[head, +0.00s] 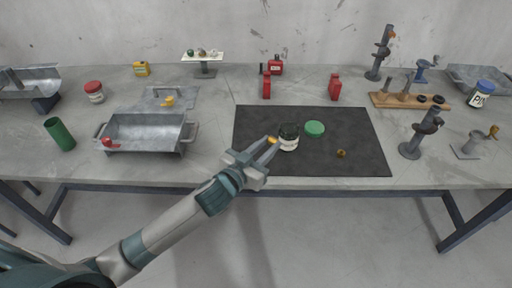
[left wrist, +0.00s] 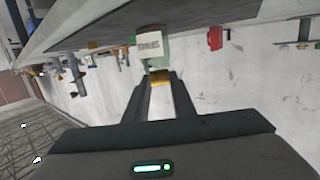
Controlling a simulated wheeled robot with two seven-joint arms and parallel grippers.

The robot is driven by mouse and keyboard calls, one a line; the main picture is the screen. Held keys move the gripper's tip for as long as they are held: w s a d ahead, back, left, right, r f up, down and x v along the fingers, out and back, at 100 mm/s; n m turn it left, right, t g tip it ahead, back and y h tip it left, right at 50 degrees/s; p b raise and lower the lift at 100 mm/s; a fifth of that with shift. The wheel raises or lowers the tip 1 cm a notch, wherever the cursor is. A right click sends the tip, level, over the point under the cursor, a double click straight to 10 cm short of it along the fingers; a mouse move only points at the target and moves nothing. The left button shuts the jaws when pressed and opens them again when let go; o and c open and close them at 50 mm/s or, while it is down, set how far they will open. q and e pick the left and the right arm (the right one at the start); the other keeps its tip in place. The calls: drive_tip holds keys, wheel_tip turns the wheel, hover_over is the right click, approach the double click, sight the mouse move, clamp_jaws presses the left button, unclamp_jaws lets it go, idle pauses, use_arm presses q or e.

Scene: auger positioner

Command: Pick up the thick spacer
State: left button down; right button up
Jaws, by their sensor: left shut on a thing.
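My left gripper (head: 268,146) is above the left part of the dark mat (head: 350,125), at the left of a dark-topped jar (head: 289,137) with a pale label. It is shut on a small yellow-gold piece (head: 272,140), which looks like a spacer; I cannot tell its thickness. In the left wrist view the gold piece (left wrist: 159,77) sits between the fingertips, with the labelled jar (left wrist: 152,48) just beyond. Another small brass-coloured piece (head: 341,153) lies on the mat to the right. My right gripper is not in view.
A green lid (head: 315,128) lies on the mat behind the jar. A metal tray (head: 146,132) stands at the left. Red bottles (head: 335,87) stand behind the mat. A grey stand (head: 412,147) is to its right. The mat's right half is mostly clear.

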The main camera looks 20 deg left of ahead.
use_arm(q)
drive_tip(key=s+d+r, duration=0.2)
drive_tip(key=d+r, duration=0.1)
drive_tip(key=d, duration=0.1)
drive_tip(key=shift+s+d+r+b, duration=0.15)
drive_tip(key=shift+s+d+b, duration=0.05)
drive_tip(key=shift+d+b, duration=0.2)
